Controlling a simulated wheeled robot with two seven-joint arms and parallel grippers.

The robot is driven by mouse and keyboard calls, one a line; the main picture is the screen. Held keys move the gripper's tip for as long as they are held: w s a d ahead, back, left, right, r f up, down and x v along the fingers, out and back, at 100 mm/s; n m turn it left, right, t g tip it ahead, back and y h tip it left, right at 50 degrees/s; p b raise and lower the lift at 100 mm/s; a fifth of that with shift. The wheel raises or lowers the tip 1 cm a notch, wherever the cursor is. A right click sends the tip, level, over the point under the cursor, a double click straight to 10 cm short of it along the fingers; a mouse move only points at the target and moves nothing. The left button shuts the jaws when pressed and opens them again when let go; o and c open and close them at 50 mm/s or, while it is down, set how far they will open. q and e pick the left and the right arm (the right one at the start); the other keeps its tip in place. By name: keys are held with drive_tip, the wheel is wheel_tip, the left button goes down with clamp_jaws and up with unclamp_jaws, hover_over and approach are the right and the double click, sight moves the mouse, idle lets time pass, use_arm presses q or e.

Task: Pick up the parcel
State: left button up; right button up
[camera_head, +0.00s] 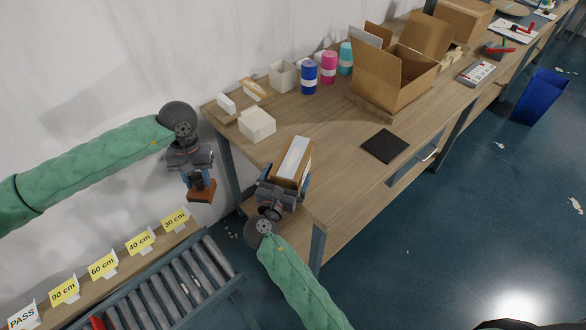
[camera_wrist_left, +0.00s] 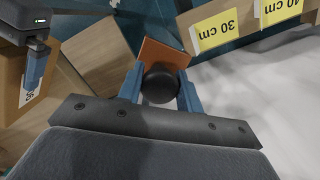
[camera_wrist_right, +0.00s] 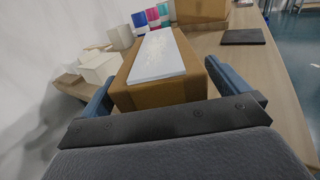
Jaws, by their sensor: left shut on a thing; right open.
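The parcel (camera_head: 304,160), a brown box with a white label on top, stands on the near end of the wooden table. It also shows in the right wrist view (camera_wrist_right: 190,88). My right gripper (camera_head: 282,183) is open, with one blue finger on each side of the parcel's near end; whether they touch it I cannot tell. My left gripper (camera_head: 198,181) is shut on a stamp-like tool with a black round knob (camera_wrist_left: 159,84) and a flat orange-brown base (camera_wrist_left: 163,52). It holds this in the air left of the table.
The table (camera_head: 330,118) also carries white boxes (camera_head: 257,124), several coloured cups (camera_head: 329,68), a large open carton (camera_head: 390,85) and a black pad (camera_head: 385,146). A roller conveyor (camera_head: 165,287) with yellow length signs (camera_head: 104,264) lies at lower left.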

sight(289, 164)
drive_tip(key=x, duration=0.2)
drive_tip(key=shift+w+d+f, duration=0.1)
drive_tip(key=shift+w+d, duration=0.05)
drive_tip(key=shift+w, duration=0.2)
drive_tip(key=c, duration=1.6)
drive_tip(key=shift+r, duration=5.15)
drive_tip(key=shift+f, duration=0.3)
drive_tip(key=shift+f, duration=2.25)
drive_tip(key=shift+f, duration=0.4)
drive_tip(key=shift+s+f, duration=0.1)
drive_tip(key=shift+f, duration=1.75)
drive_tip(key=shift+f, duration=0.15)
